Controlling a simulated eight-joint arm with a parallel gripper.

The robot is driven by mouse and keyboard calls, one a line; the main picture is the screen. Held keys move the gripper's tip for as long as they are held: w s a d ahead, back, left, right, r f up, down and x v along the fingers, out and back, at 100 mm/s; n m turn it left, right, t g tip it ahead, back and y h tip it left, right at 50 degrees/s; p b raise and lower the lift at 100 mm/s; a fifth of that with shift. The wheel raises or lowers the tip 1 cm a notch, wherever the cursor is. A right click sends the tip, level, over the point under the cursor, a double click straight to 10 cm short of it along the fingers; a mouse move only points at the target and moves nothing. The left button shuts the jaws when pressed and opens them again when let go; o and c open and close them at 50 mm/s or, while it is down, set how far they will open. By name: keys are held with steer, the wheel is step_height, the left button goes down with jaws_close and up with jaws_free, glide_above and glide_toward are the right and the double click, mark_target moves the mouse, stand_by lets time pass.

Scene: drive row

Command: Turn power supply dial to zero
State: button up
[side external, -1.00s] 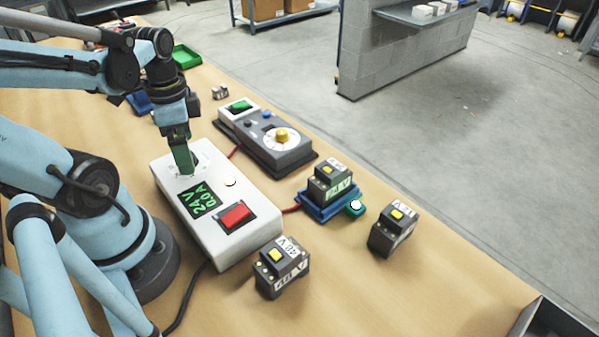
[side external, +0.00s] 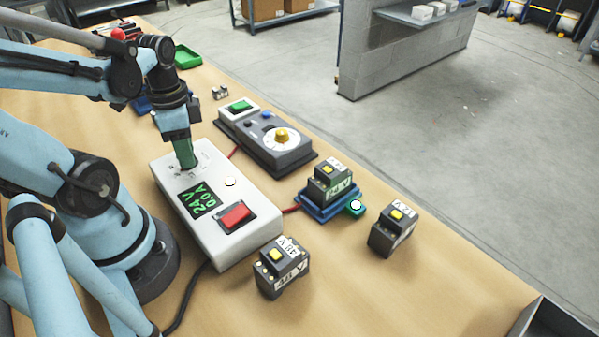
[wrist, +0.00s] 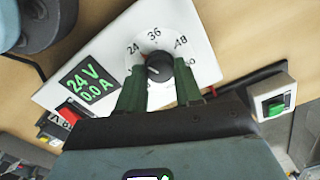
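The white power supply box (side external: 258,250) lies below my gripper (side external: 187,164) in the side view. Its display (side external: 203,198) reads 24 V and 0.0 A in green. My two green fingers are apart, one on each side of the knob, with small gaps seeming to show. In the side view the fingers hide the knob. Whether the tips are level with it is hard to tell.
A red switch (side external: 234,215) sits on the supply. To the right stand a grey unit with a yellow knob (side external: 282,135) and a blue dock (side external: 323,211) holding a battery. Two more batteries (side external: 281,270) (side external: 393,232) stand in front. Open table lies between them.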

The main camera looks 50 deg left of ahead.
steer(key=shift+c, duration=1.4)
steer(key=n, duration=0.3)
steer(key=shift+n, duration=0.3)
steer(key=n, duration=0.4)
steer(key=shift+n, duration=0.4)
steer(key=n, duration=0.4)
steer(key=shift+n, duration=0.4)
steer(key=n, duration=0.5)
steer(key=o, duration=0.5)
steer(key=shift+n, duration=0.3)
steer(key=shift+c, duration=0.2)
steer(key=o, duration=1.1)
steer(key=shift+r, duration=0.1)
